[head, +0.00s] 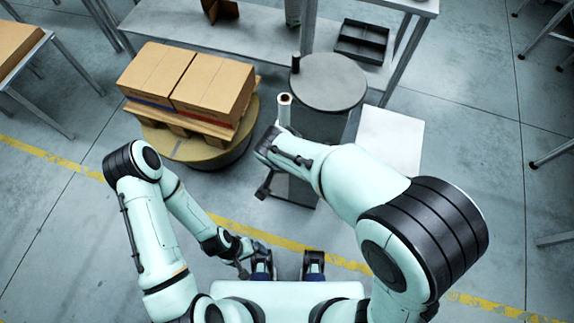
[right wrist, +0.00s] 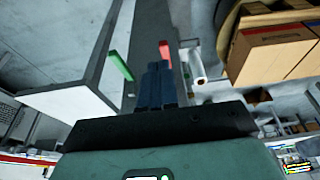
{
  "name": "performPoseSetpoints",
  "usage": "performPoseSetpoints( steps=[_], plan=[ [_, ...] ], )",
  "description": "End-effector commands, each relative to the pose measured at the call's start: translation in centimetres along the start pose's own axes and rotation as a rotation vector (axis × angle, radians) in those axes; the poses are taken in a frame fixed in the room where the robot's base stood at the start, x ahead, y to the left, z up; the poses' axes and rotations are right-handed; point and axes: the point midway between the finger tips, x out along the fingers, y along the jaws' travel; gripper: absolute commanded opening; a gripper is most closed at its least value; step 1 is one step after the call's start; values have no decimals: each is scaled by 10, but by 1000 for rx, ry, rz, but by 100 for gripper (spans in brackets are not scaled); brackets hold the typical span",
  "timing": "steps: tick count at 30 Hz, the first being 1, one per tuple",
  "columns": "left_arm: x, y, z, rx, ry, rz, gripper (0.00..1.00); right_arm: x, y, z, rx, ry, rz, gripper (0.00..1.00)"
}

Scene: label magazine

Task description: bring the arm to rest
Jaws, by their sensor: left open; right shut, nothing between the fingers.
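My left arm comes in from the left in the head view and bends back toward my base. Its gripper (head: 242,266) hangs low beside my base, open, with nothing seen between the fingers. My right arm reaches forward over the labelling station, and its hand largely hides its own fingers in the head view. In the right wrist view the right gripper (right wrist: 155,80) shows its dark fingers together, shut and empty. A green piece (right wrist: 120,65) and a red piece (right wrist: 165,50) show just beyond the fingertips; I cannot tell whether they touch.
A white roll (head: 285,107) stands by a round grey table (head: 331,82). Two cardboard boxes (head: 186,80) sit on a pallet on a round turntable (head: 212,150) at left. A white panel (head: 391,138) is right of the station. Open floor (head: 80,230) lies left.

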Motion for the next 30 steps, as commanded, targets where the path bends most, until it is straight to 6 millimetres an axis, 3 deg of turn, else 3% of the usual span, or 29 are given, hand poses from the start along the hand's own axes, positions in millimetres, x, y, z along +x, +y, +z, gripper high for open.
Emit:
performPoseSetpoints(
  steps=[9, 16, 25, 28, 30],
  plan=[
    [-3, 2, -1, 1, 1, 1, 96, -55, 0, 23, -1, -1, -1, 0],
    [-5, 2, -1, 1, 2, 1, 96, -69, 1, 29, 2, -1, 2, 0],
    [-5, 2, -1, 1, 2, 1, 96, -63, 3, 29, -4, -12, 9, 0],
    [-6, 3, -1, 1, 3, 1, 96, -40, 9, 30, -27, -50, 20, 0],
    [-8, 4, -2, 1, 3, 1, 96, -14, 17, 34, -53, -96, 26, 0]
  ],
)
